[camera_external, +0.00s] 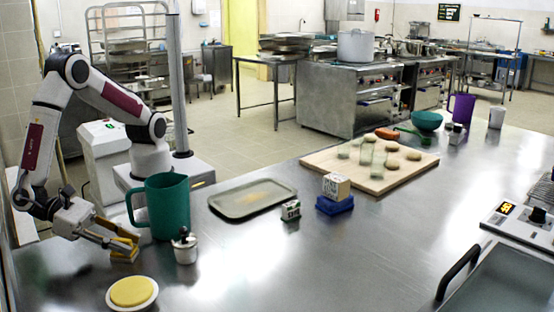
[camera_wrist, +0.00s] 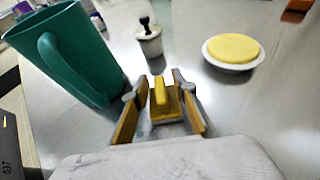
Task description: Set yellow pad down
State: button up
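The yellow pad (camera_wrist: 166,104) is a small yellow block with a raised ridge or handle on top. In the wrist view it lies between the two fingers of my gripper (camera_wrist: 158,98), with gaps visible beside it. In the external view the pad (camera_external: 124,256) is low at the tabletop, partly hidden by the fingers. My gripper (camera_external: 126,243) reaches down over it from the left, fingers spread around it. It looks open; I cannot see either finger pressing on the pad.
A teal pitcher (camera_external: 167,207) and a small metal pot with a black knob (camera_external: 185,248) stand close behind the gripper. A white dish (camera_external: 152,300) holding a yellow disc (camera_external: 132,291) sits in front. A grey tray (camera_external: 251,199) lies further right; the steel counter (camera_external: 250,275) is clear at centre front.

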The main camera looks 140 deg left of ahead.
jog(key=shift+r, duration=0.2)
jog(key=shift+v, duration=3.75)
jog(key=shift+w, duration=0.1)
